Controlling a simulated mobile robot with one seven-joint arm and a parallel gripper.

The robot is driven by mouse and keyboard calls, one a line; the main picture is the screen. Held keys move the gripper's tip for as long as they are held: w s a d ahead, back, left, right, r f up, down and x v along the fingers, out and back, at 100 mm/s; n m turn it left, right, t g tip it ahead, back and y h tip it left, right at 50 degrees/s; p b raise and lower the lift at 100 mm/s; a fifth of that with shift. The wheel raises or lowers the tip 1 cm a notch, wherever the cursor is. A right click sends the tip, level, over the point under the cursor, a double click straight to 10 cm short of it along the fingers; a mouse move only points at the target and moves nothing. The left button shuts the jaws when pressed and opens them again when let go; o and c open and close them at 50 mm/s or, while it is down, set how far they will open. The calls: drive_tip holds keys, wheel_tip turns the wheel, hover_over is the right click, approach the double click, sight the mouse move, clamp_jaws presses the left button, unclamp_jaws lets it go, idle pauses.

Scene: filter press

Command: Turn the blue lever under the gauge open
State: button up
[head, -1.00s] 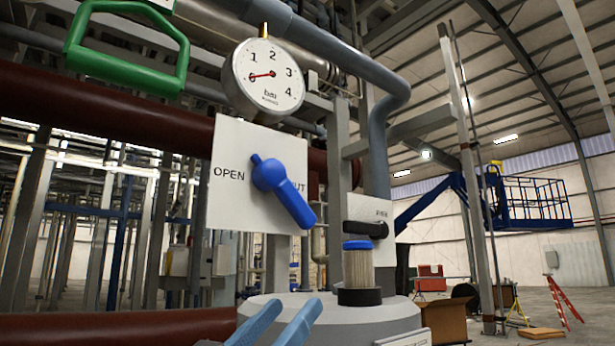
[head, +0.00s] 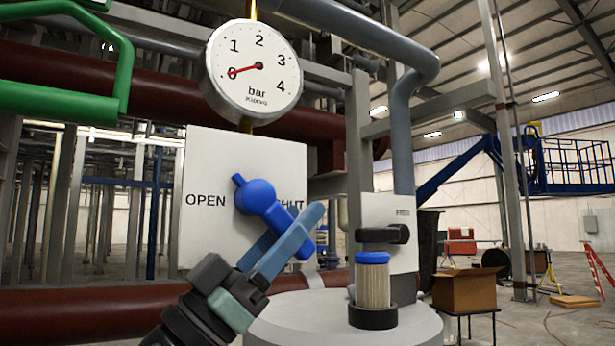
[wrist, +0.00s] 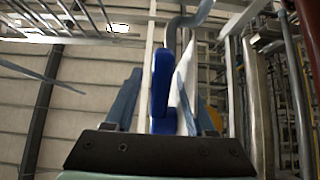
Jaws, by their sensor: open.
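The blue lever (head: 255,196) is mounted on a white plate (head: 215,165) marked OPEN on the left and SHUT on the right. Its handle points down and right, toward the SHUT side. The gauge (head: 256,74) above has its red needle near 0. My gripper (head: 290,228) is at the handle, its blue-grey fingers open and covering part of the handle and the SHUT label.
A black handle (head: 383,235) on a smaller plate and a blue-capped filter cartridge (head: 372,283) on a grey drum top stand right of the lever. A green handle (head: 60,95) hangs upper left. A dark red pipe (head: 60,315) runs low at left.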

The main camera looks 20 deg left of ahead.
drive_tip(key=shift+p+x, duration=0.6)
drive_tip(key=shift+x, duration=0.95)
clamp_jaws()
idle(0.3)
